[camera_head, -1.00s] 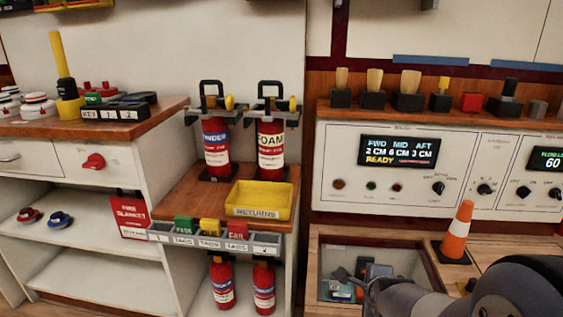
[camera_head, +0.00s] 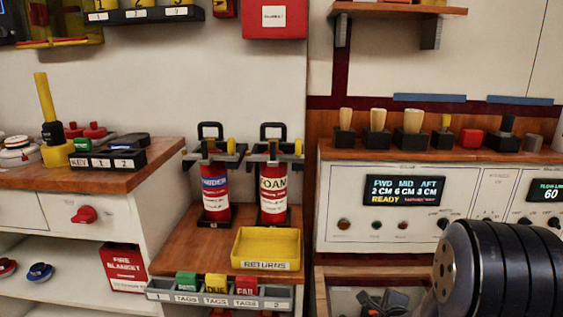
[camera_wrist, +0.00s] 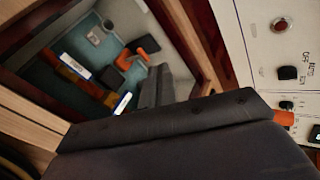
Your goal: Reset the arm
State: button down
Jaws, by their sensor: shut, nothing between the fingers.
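My arm (camera_head: 505,270) rises at the lower right of the head view, its dark ribbed joint large and close to the camera. My gripper (camera_head: 383,302) shows only partly at the bottom edge, above the recessed bin (camera_head: 345,300) in the counter. In the wrist view the two dark fingers of my gripper (camera_wrist: 156,88) are together and empty, pointing toward the bin's inside. The wrist view shows several small items in the bin, among them an orange and black piece (camera_wrist: 148,43) and white-labelled pieces (camera_wrist: 76,66). My fingers appear apart from them; the exact height is unclear.
A control panel (camera_head: 335,200) stands behind the bin, with a shelf of wooden-handled tools (camera_head: 378,120) above. A yellow returns tray (camera_head: 267,246) and two extinguishers (camera_head: 273,190) stand left of it. A white cabinet (camera_head: 105,222) is further left.

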jog(key=w+d+t, duration=0.1)
jog(key=w+d, duration=0.2)
jog(key=d, duration=0.2)
jog(key=shift+w+d+r+m+t, duration=0.15)
jog(key=shift+d+m+t, duration=0.15)
jog(key=shift+m+t, duration=0.1)
